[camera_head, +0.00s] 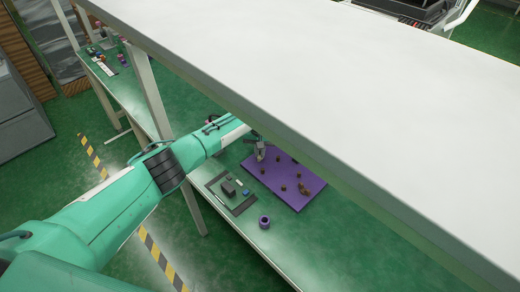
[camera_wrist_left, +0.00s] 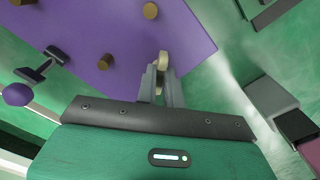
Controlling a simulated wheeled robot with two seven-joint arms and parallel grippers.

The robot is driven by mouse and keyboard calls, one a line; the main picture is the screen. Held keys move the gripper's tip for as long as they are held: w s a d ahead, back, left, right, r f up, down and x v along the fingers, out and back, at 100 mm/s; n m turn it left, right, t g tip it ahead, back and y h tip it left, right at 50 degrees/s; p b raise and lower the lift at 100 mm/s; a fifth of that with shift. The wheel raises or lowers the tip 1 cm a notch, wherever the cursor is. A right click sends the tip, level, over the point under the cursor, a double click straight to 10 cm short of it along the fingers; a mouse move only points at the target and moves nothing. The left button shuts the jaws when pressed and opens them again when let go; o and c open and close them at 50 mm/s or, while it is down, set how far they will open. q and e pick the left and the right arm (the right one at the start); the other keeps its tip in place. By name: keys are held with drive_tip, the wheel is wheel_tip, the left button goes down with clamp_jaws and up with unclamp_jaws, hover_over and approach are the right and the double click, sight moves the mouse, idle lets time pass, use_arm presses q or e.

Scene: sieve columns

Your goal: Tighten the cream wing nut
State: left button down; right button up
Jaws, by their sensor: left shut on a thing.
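The cream wing nut (camera_wrist_left: 163,60) shows at the tips of my left gripper in the left wrist view. My left gripper (camera_wrist_left: 161,78) is shut on it, at the edge of the purple board (camera_wrist_left: 130,30). The fingers hide part of the nut and whatever is under it. In the head view my left gripper (camera_head: 261,152) comes down at the far left part of the purple board (camera_head: 290,190). The nut is too small to make out there. My right gripper is not in view.
Several brown pegs (camera_wrist_left: 106,61) stand on the board. A dark piece with a purple ball (camera_wrist_left: 18,94) is at the left of the wrist view. A dark tray (camera_head: 240,209) and a purple ring (camera_head: 264,222) lie nearby. A white shelf (camera_head: 330,70) hangs over the bench.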

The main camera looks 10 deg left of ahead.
use_arm(q)
drive_tip(key=m, duration=0.6)
drive_tip(key=shift+m, duration=0.4)
idle(0.3)
drive_tip(key=c, duration=1.5)
unclamp_jaws()
drive_tip(key=shift+r, duration=0.15)
wheel_tip(320, 180, up, 14)
drive_tip(key=shift+f+b, duration=0.2)
drive_tip(key=shift+b, duration=0.2)
drive_tip(key=shift+f, duration=0.1)
